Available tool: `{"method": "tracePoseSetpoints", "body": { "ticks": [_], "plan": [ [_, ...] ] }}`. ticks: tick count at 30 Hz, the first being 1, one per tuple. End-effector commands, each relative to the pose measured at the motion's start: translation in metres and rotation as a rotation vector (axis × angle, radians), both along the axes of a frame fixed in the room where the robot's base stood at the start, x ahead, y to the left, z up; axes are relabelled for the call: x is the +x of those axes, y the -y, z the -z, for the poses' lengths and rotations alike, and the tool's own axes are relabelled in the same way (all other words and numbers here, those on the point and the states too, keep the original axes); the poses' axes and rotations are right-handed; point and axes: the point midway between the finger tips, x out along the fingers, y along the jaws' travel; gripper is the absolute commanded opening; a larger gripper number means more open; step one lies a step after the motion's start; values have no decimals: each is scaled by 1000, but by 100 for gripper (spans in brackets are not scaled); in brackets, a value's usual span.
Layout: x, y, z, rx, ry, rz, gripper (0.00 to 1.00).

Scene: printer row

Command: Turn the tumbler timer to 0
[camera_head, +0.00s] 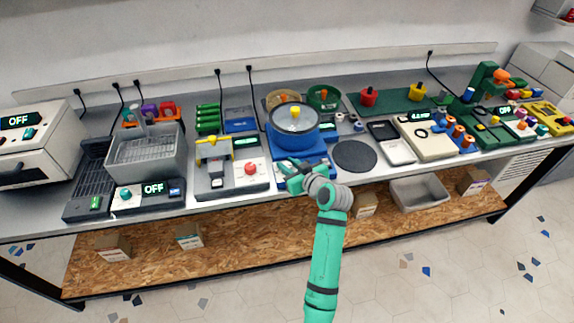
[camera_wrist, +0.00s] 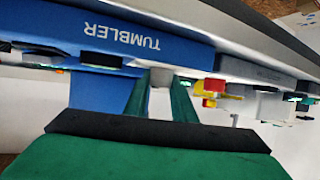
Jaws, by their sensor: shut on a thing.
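The tumbler is a blue unit (camera_head: 292,141) with a glass-lidded blue drum (camera_head: 294,119) on it, in the middle of the bench. In the wrist view its blue front (camera_wrist: 120,35) carries the word TUMBLER upside down. My gripper (camera_head: 287,175) is at the front left of the tumbler base. In the wrist view my gripper's two green fingers (camera_wrist: 160,83) reach to the end of the blue front beside the label and are shut on the timer knob. The knob is mostly hidden between the fingers, and its setting cannot be read. A dark round part (camera_wrist: 102,59) sits by the label.
Left of my gripper stands a grey device with a red knob (camera_head: 250,169). Right of the tumbler lie a dark round plate (camera_head: 355,156) and a grey scale-like tray (camera_head: 397,150). A small display (camera_head: 326,127) stands beside the drum. The bench's front edge is close under my gripper.

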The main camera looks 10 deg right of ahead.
Motion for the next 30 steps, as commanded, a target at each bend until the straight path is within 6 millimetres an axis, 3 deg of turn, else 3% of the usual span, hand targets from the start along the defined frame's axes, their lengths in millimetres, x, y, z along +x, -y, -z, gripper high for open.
{"method": "tracePoseSetpoints", "body": {
  "ticks": [15, 30],
  "plan": [
    [1, 1, -1, 1, -1, -380, 1],
    [0, -1, 1, 0, -2, -481, 1]
  ]
}}
